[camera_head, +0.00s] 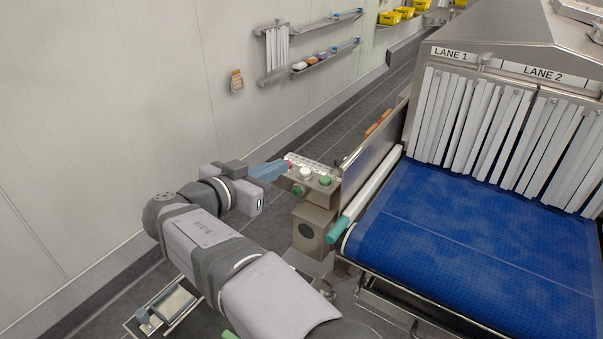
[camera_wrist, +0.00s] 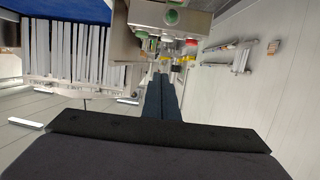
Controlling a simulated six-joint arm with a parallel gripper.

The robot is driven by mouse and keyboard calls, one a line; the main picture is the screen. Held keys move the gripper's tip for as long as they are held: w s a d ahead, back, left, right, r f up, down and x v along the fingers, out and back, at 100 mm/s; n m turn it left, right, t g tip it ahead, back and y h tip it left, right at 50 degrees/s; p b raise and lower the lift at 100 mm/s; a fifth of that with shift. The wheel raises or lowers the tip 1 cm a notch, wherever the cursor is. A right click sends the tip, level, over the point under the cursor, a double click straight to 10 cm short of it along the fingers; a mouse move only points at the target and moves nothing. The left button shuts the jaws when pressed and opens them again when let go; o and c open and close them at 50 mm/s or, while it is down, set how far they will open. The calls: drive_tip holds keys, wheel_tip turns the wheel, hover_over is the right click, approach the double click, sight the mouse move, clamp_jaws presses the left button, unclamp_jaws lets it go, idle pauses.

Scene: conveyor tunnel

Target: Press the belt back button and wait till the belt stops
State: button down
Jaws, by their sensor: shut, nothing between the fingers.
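A steel control box (camera_head: 324,197) stands at the left side of the conveyor. Its sloped top has a red button (camera_head: 289,162), a white button (camera_head: 306,174) and a green button (camera_head: 325,181), with printed labels too small to read. Another green button (camera_head: 297,190) is on its front side. The box also shows at the top of the wrist view (camera_wrist: 195,22). My gripper (camera_head: 286,165) is shut and empty, its blue-grey fingers (camera_wrist: 160,95) pointing at the red button end of the box. I cannot tell whether the tips touch anything. The blue belt (camera_head: 480,235) is empty in view.
A steel tunnel with white strip curtains (camera_head: 470,125), marked LANE 1 and LANE 2, covers the belt's far end. A steel side guard (camera_head: 375,140) rises just right of the box. The wall with shelves (camera_head: 325,60) is at the left, with open floor between.

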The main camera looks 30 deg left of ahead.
drive_tip(key=shift+s+r, duration=0.1)
drive_tip(key=shift+r, duration=0.05)
idle(0.3)
drive_tip(key=p, duration=0.6)
hover_over(302, 182)
wheel_tip(302, 182, down, 2)
drive_tip(key=shift+s, duration=0.15)
wheel_tip(302, 182, down, 3)
drive_tip(key=shift+f+p, duration=0.1)
drive_tip(key=shift+p, duration=0.85)
drive_tip(key=shift+f, duration=0.65)
drive_tip(key=shift+f, duration=0.1)
